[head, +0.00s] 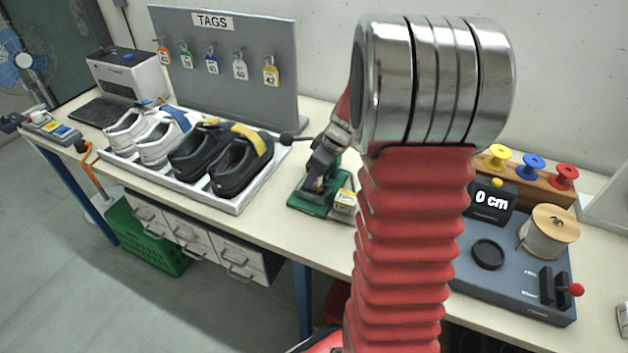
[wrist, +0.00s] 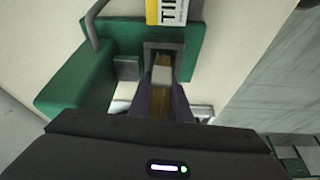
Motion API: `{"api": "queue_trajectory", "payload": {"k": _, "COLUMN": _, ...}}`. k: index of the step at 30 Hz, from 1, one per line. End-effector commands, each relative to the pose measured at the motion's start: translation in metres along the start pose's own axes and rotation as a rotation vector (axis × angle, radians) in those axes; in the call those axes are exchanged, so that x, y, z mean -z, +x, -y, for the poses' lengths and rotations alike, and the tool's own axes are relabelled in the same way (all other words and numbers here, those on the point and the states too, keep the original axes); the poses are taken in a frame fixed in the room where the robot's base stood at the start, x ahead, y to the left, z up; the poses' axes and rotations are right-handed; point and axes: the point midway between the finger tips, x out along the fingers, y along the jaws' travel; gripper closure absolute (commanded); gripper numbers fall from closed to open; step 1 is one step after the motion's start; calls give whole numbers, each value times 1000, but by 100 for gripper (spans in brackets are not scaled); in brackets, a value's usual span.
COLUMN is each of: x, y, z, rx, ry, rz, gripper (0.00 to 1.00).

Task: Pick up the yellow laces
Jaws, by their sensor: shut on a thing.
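My gripper (head: 314,188) is at the green press (head: 318,203) in the middle of the bench. In the wrist view its dark fingers (wrist: 160,103) are shut on a narrow yellow-brown bundle with a pale band, which looks like the yellow laces (wrist: 159,106). The bundle's far end lies at the grey slot of the green press (wrist: 70,85); whether it touches the slot I cannot tell. The fingers hide the bundle's sides. In the head view the bundle cannot be made out.
A yellow-and-white box (head: 345,201) stands beside the press. A tray (head: 238,207) of white and black shoes is to the left, with a yellow strip (head: 252,139) across one black shoe. A grey measuring station (head: 515,285) and coloured spools (head: 531,165) are to the right.

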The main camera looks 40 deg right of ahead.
Motion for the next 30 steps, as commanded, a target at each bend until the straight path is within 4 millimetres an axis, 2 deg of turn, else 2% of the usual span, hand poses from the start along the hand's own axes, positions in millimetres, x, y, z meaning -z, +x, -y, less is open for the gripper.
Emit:
{"api": "queue_trajectory", "payload": {"k": 8, "x": 5, "y": -10, "z": -1, "rx": -2, "ry": -1, "rz": -2, "gripper": 100}}
{"api": "queue_trajectory", "payload": {"k": 21, "x": 32, "y": -75, "z": 0, "rx": -3, "ry": -2, "rz": -1, "gripper": 100}}
{"api": "queue_trajectory", "payload": {"k": 25, "x": 37, "y": -88, "z": 0, "rx": -2, "ry": -2, "rz": -1, "gripper": 100}}
{"api": "queue_trajectory", "payload": {"k": 30, "x": 39, "y": -93, "z": 0, "rx": 0, "ry": 0, "rz": 0, "gripper": 100}}
